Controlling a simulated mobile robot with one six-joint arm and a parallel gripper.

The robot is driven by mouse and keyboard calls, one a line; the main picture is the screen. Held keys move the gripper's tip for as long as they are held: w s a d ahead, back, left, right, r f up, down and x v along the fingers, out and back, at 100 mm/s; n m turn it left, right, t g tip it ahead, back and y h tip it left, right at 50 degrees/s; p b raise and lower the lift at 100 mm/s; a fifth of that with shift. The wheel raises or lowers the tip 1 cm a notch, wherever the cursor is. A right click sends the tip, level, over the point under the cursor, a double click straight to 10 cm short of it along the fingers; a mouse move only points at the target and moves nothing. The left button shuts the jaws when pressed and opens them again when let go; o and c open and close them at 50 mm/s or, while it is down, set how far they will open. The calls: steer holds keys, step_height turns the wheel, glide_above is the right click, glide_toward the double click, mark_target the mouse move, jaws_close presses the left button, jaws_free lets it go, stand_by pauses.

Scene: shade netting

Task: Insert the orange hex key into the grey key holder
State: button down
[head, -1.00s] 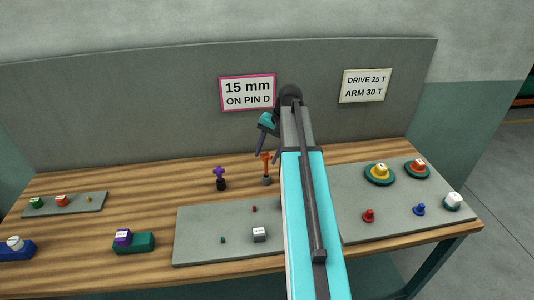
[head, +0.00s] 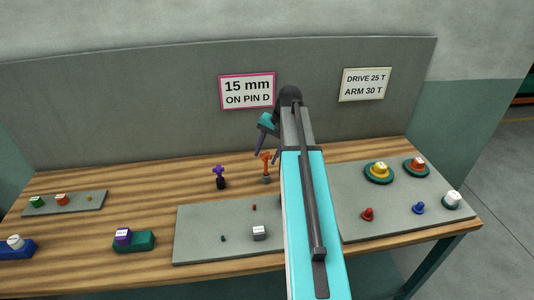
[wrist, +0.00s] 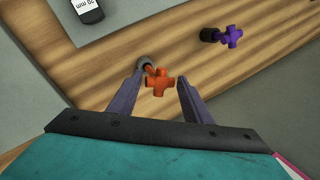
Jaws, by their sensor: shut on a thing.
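The orange hex key (head: 266,157) has a cross-shaped handle and stands upright over the small grey key holder (head: 266,180) near the back of the wooden bench. In the wrist view the orange handle (wrist: 160,83) lies between my fingertips, and its shaft runs to the round grey holder (wrist: 143,62). I cannot tell how deep the shaft sits in it. My gripper (wrist: 160,77) is shut on the orange hex key, though thin gaps seem to show beside the handle. In the head view my gripper (head: 268,145) is partly hidden by my arm.
A purple key in a dark holder (head: 220,184) stands close on the left. A grey board (head: 195,235) with small parts lies in front, and another (head: 355,195) lies right. The upright back panel (head: 130,110) is close behind. Bare wood lies left of the purple key.

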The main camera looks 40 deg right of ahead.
glide_above(267, 174)
steer(key=shift+w+d+f+b, duration=0.15)
steer(key=shift+f+b, duration=0.25)
steer(key=shift+f, duration=1.7)
stand_by(2.0)
steer(key=c, duration=0.8)
jaws_free()
steer(key=shift+c, duration=0.2)
steer(key=p+v, duration=0.8)
steer(key=v, duration=0.5)
steer(key=shift+r+p, duration=0.3)
steer(key=shift+r, duration=0.05)
steer(key=shift+d, duration=0.15)
